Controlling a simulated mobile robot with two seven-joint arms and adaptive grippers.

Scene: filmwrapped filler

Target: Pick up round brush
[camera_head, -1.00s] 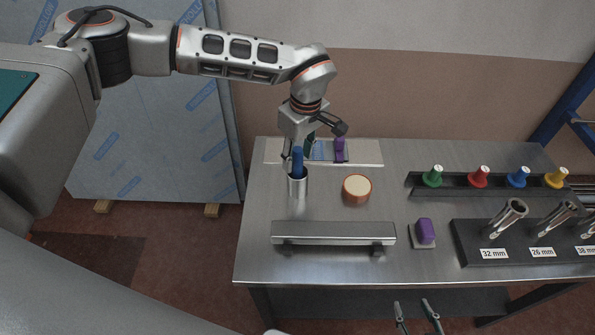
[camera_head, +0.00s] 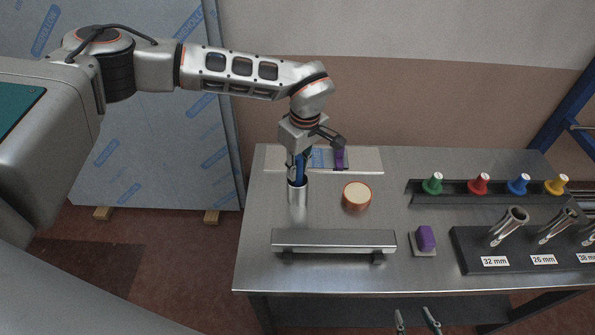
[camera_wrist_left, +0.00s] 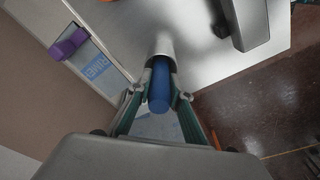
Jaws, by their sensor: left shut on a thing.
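My right gripper (camera_head: 416,318) shows only as two spread fingertips at the bottom edge, empty.
A metal bar (camera_head: 333,241) lies in front. A purple block (camera_head: 426,239), a labelled socket rack (camera_head: 470,250) and a rail with coloured plugs (camera_head: 455,195) occupy the right side.

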